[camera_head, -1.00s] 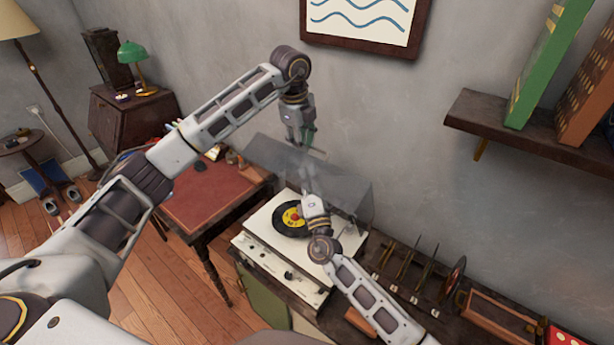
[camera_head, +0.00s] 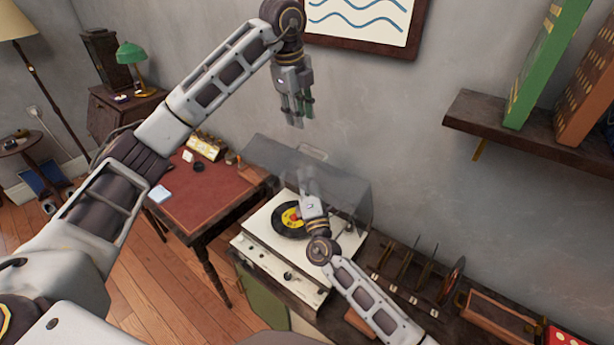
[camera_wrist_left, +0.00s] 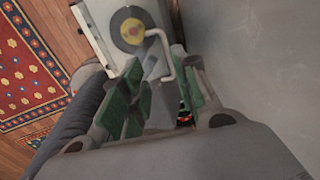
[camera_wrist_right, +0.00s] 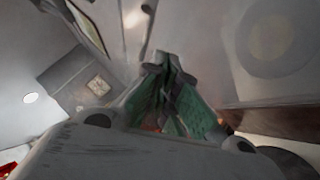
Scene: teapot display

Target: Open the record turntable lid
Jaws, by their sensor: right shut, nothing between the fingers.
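The record turntable (camera_head: 258,255) stands on a cabinet by the wall, with a black record with a yellow label (camera_head: 284,222) on it. Its smoky transparent lid (camera_head: 350,195) is raised, standing tilted up at the back. My left gripper (camera_head: 297,122) is above the lid's upper edge, pointing down, apart from it. In the left wrist view its green-padded fingers (camera_wrist_left: 168,98) are spread and empty, with the record beyond them. My right gripper (camera_head: 307,178) is over the turntable, in front of the lid. Its fingers (camera_wrist_right: 173,70) are together in the right wrist view; contact with the lid is unclear.
A red-topped desk (camera_head: 205,205) stands left of the turntable. A rack of metal dividers (camera_head: 415,275) is on the cabinet to the right. A wall shelf (camera_head: 500,125) holds upright books at the upper right. The wall is close behind the lid.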

